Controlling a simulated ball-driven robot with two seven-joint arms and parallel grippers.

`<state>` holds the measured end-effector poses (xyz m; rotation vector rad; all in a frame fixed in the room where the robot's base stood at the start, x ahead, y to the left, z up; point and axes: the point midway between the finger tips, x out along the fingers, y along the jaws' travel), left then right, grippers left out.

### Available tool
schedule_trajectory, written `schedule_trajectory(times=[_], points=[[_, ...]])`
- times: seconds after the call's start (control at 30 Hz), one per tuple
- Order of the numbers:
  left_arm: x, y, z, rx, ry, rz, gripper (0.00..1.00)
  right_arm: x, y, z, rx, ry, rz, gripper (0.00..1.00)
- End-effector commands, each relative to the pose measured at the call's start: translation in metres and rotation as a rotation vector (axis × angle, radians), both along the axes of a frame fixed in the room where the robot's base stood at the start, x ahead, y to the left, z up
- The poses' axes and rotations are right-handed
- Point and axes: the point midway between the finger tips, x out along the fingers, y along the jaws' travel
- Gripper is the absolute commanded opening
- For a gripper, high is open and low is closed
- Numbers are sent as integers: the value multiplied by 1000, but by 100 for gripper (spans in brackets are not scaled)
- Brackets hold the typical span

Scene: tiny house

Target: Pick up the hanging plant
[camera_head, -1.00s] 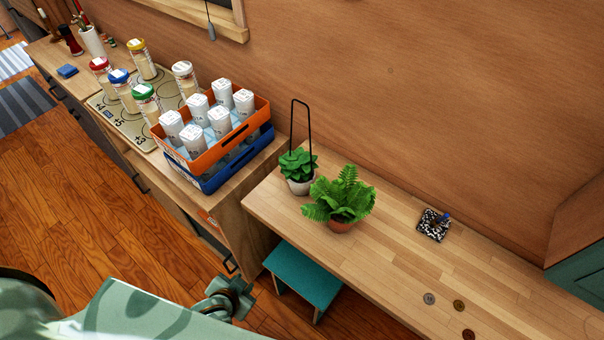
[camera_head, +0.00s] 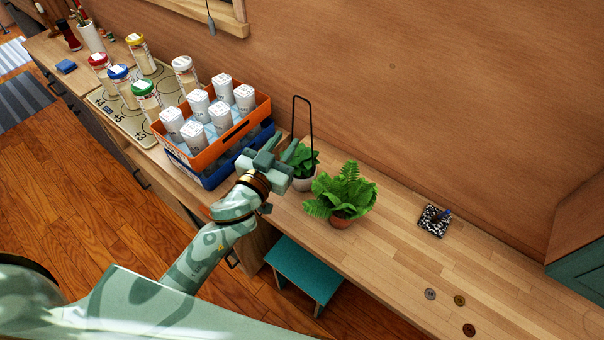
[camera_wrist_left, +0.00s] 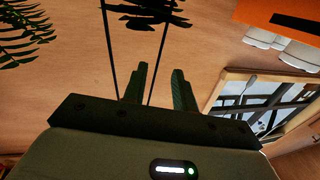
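The hanging plant (camera_head: 304,167) is a leafy green plant in a whitish pot with a tall thin black wire hanger. It stands on the wooden counter, beside the fern. My left gripper (camera_head: 281,150) is just left of it in the head view, fingers open and partly overlapping its leaves. In the left wrist view, the plant's dark leaves (camera_wrist_left: 146,12) are at the top and its two wires run down to the open fingers (camera_wrist_left: 162,75). One wire passes in line with the finger gap; I cannot tell if it lies between the fingers. My right gripper is not in view.
A potted fern (camera_head: 341,192) stands close right of the plant. An orange crate (camera_head: 232,135) of white bottles, stacked on a blue one, is close behind my gripper. A patterned block (camera_head: 434,221) and several coins lie on the counter's right part. A teal stool (camera_head: 304,270) stands below.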

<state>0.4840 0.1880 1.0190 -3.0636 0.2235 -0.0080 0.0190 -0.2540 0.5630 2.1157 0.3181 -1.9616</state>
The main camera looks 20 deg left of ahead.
Motion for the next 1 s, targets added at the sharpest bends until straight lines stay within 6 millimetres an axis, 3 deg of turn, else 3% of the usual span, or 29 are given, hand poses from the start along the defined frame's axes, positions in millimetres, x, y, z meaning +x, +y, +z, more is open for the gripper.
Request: schedule_trajectory(times=[0.4,0.67,0.77,0.8,1.0], points=[[51,-12,-2,1,1,0,28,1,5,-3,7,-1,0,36],[55,-12,-1,0,1,0,28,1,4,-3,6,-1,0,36],[55,-12,-2,0,1,0,3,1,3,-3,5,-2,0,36],[55,-12,-2,0,1,0,0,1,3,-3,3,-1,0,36],[54,-12,-2,0,2,0,0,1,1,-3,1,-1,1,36]])
